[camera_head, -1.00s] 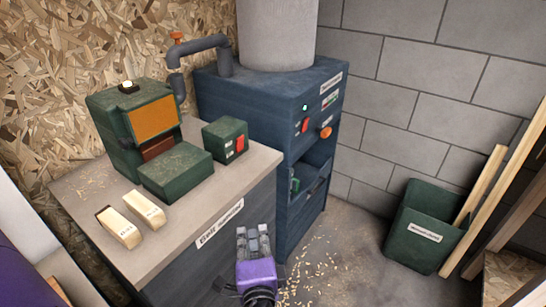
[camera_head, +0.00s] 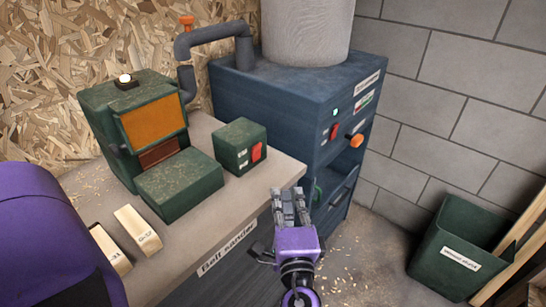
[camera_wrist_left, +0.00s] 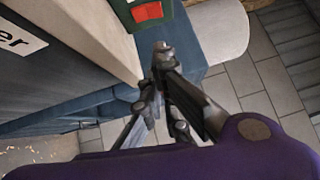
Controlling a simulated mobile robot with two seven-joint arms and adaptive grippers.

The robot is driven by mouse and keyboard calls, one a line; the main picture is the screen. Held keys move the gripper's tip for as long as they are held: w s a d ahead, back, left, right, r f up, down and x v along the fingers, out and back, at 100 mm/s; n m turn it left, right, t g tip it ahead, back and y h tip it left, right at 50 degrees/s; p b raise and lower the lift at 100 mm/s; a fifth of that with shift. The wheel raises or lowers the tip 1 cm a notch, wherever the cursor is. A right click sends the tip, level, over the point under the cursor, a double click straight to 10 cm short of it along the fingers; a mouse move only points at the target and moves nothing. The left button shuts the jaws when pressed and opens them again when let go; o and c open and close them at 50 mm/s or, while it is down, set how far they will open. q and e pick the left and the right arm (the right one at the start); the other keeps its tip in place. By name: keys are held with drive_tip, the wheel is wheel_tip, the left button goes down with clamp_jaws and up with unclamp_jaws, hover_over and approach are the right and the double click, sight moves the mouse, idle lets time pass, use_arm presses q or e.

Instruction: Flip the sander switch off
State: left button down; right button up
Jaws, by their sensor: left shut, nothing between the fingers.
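The belt sander (camera_head: 152,140) is a dark green machine with an orange belt on the bench. To its right stands a small green switch box (camera_head: 239,146) with a red rocker switch (camera_head: 257,153) on its front. In the left wrist view the red switch (camera_wrist_left: 147,12) shows at the top edge, partly cut off. My left gripper (camera_head: 289,193) is purple and grey, shut and empty. It is at the bench's front right corner, below and right of the switch box and apart from it. My right gripper is not in view.
A blue dust collector (camera_head: 290,105) with its own red switch (camera_head: 335,131) and orange knob stands behind right. Two wooden blocks (camera_head: 138,231) lie at the bench's front left. A green bin (camera_head: 455,250) stands on the floor at right, by leaning planks.

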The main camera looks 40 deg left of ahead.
sight(256, 153)
use_arm(q)
drive_tip(key=shift+s, duration=0.1)
drive_tip(key=p+x, duration=0.1)
drive_tip(key=x, duration=0.3)
drive_tip(key=p+x, duration=0.1)
drive_tip(key=x, duration=0.4)
drive_tip(key=shift+w+a+r+p, duration=0.1)
drive_tip(key=shift+w+r+p, duration=0.15)
drive_tip(key=shift+p, duration=0.15)
drive_tip(key=a, duration=0.1)
drive_tip(key=a+p, duration=0.1)
drive_tip(key=a, duration=0.1)
drive_tip(key=shift+w+a+r, duration=0.15)
drive_tip(key=shift+w+a, duration=0.1)
drive_tip(key=shift+w, duration=0.1)
drive_tip(key=shift+a, duration=0.5)
